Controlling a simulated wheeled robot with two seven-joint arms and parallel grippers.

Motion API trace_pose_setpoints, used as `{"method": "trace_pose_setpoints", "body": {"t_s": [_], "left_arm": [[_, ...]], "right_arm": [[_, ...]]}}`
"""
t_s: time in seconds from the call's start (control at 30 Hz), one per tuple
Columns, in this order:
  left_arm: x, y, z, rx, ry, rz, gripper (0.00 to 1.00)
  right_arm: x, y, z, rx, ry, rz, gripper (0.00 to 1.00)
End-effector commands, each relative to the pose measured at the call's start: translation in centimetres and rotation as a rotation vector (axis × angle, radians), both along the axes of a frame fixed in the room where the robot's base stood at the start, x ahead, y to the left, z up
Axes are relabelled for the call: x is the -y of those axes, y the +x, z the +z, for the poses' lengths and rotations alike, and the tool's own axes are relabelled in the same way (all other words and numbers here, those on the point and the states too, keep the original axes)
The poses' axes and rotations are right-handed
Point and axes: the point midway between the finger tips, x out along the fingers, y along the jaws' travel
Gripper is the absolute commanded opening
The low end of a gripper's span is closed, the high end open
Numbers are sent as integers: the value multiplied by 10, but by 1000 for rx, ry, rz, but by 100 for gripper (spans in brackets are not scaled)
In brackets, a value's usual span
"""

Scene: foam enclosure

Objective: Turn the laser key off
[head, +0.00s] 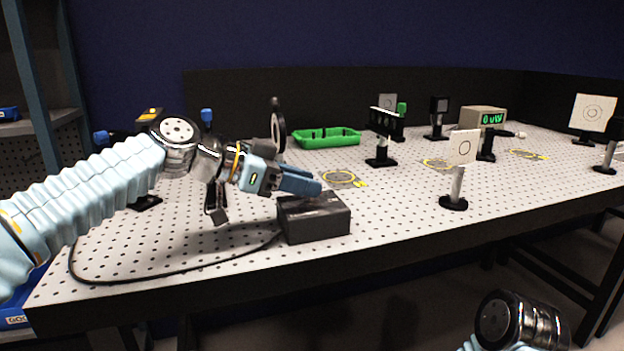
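A dark grey box (318,222) with a cable stands near the table's front edge in the head view. It looks like the laser's key box. I cannot make out a key on it; my fingers cover part of its top. My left gripper (312,187) reaches in from the left, its blue fingers pointing right, just above or at the box's top. The fingers look close together, but I cannot tell whether they are shut, touch the box or hold a key. Of my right arm only a link shows at the bottom right; its gripper is out of view.
The perforated table (390,225) carries several optic posts. A white card on a post (457,185) stands right of the box. A green tray (327,138) and a meter with a green display (484,117) are farther back. The box's black cable (170,278) curves left along the front.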

Motion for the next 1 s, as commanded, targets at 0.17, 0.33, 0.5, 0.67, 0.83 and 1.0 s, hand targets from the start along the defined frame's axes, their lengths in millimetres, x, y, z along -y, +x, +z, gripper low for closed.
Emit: {"method": "trace_pose_setpoints", "body": {"t_s": [0.17,0.33,0.5,0.67,0.83,1.0], "left_arm": [[16,5,-7,-2,1,-1,35],[19,6,-9,-1,0,0,35],[19,6,-9,-1,0,0,32],[19,6,-9,-1,0,0,8],[19,6,-9,-1,0,1,0],[19,6,-9,0,1,11,0]], "right_arm": [[0,0,5,1,1,1,0],[0,0,5,1,1,1,0],[0,0,5,0,1,1,0],[0,0,5,0,1,1,0],[0,0,4,0,1,1,0],[0,0,3,0,1,1,0]]}}
